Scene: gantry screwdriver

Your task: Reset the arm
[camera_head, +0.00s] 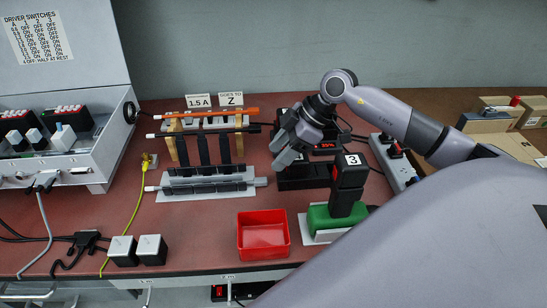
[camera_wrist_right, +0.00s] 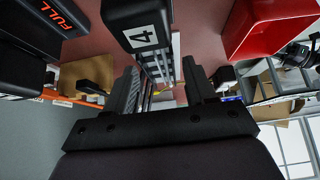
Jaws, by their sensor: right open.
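My right arm comes in from the right in the head view and bends down at the elbow. My right gripper (camera_head: 282,153) hangs above the bench beside the right end of the tool rack (camera_head: 210,190). In the right wrist view its two dark fingers (camera_wrist_right: 164,88) stand apart, with nothing clearly held between them. A black block marked 4 (camera_wrist_right: 142,30) shows just past the fingers in that view. My left gripper is in neither view.
A red bin (camera_head: 262,240) sits at the front. Black devices (camera_head: 300,178) lie behind the gripper. A power strip (camera_head: 395,165) and cardboard boxes (camera_head: 490,120) are at the right.

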